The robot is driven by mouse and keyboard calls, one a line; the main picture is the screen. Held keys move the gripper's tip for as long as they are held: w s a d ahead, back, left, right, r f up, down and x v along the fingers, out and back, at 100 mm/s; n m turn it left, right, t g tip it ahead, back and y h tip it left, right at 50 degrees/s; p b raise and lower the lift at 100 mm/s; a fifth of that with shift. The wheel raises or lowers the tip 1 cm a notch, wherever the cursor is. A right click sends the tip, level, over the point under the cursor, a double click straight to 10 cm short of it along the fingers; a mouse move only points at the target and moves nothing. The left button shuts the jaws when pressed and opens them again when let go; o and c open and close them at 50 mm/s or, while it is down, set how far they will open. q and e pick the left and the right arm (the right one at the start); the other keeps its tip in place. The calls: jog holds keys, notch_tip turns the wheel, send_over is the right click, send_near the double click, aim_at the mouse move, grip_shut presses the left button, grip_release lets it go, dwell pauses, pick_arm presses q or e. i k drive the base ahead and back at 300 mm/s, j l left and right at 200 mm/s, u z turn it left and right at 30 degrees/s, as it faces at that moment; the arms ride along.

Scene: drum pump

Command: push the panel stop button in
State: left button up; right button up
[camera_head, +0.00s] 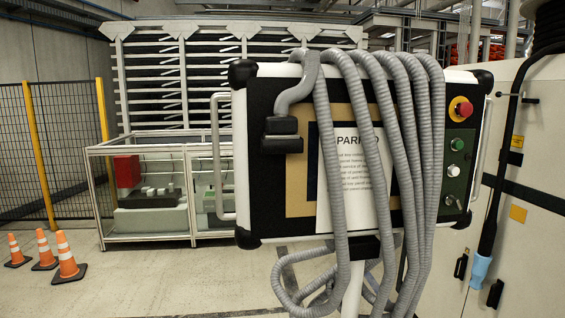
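The control panel (255,205) stands upright on a pale post in the middle right of the head view. The stop button (461,108) is a red mushroom head on a yellow surround at the panel's upper right. From here I cannot tell whether it is in or out. Below it are a small green button (457,144), a whitish button (453,171) and a dark round switch (450,201). The stop button is uncovered; the hoses pass just to its left. Neither of my grippers is in view.
Several grey ribbed hoses (352,130) drape over the panel and hang below it, partly hiding a paper notice (349,200). A pale cabinet (525,170) stands close on the right. Traffic cones (66,255) stand at left. The floor (180,280) between is clear.

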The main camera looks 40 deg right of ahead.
aim_at(465, 109)
jog(key=i+z, duration=0.2)
jog(key=z, duration=0.3)
jog(key=i+j+z, duration=0.1)
jog(key=i+z, duration=0.15)
jog(key=z, duration=0.2)
jog(key=i+j+z, duration=0.15)
jog(key=z, duration=0.35)
jog(key=i+j+z, duration=0.15)
jog(key=z, duration=0.35)
jog(key=j+z, duration=0.1)
jog(key=z, duration=1.1)
jog(key=l, duration=0.85)
jog(key=i+l, duration=0.1)
jog(key=l, duration=0.45)
jog(key=i+l+u, duration=0.1)
jog(key=l, duration=0.45)
jog(key=i+l, duration=0.25)
jog(key=i, duration=0.25)
jog(key=i+l, duration=0.3)
jog(key=i, duration=0.25)
jog(key=i+j, duration=0.1)
jog(key=j, duration=0.15)
